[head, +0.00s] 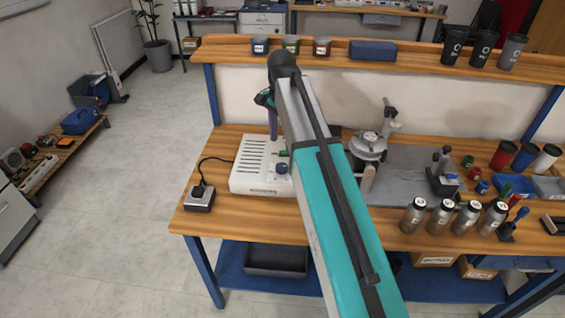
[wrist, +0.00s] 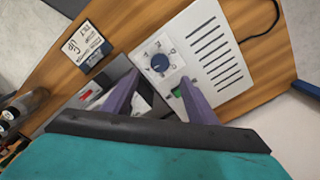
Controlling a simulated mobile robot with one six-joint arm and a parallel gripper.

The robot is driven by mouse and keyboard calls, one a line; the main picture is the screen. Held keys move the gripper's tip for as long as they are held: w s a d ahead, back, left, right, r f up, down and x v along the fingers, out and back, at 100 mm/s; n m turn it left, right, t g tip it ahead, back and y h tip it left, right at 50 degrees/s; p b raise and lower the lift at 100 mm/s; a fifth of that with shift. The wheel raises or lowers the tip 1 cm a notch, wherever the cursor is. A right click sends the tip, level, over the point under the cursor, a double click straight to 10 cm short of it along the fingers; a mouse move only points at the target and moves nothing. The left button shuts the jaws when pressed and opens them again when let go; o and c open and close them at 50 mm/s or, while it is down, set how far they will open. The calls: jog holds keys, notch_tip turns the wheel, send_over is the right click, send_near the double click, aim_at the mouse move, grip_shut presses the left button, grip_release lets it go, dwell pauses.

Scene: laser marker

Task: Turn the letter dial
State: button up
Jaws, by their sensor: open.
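A white control box (head: 262,165) stands on the wooden bench, with a blue round knob (head: 281,168) on its right end. A grey machine with a round pale disc on top (head: 369,138) stands to the right; I cannot tell which of the two is the letter dial. My gripper (wrist: 160,76) is open and empty, its purple fingers spread on either side of the knob in the picture, apparently above it. In the head view my arm partly hides the gripper.
A small box with a black button (head: 200,197) is left of the control box, joined by a cable. Several bottles (head: 440,216) stand at the bench's front right. The shelf (head: 225,52) runs along the back.

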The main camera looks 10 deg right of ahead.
aim_at(282, 166)
jog(key=shift+f+p, duration=1)
jog(key=shift+f, duration=4.3)
jog(key=c, duration=1.1)
jog(key=shift+o, duration=0.2)
jog(key=shift+n, duration=0.4)
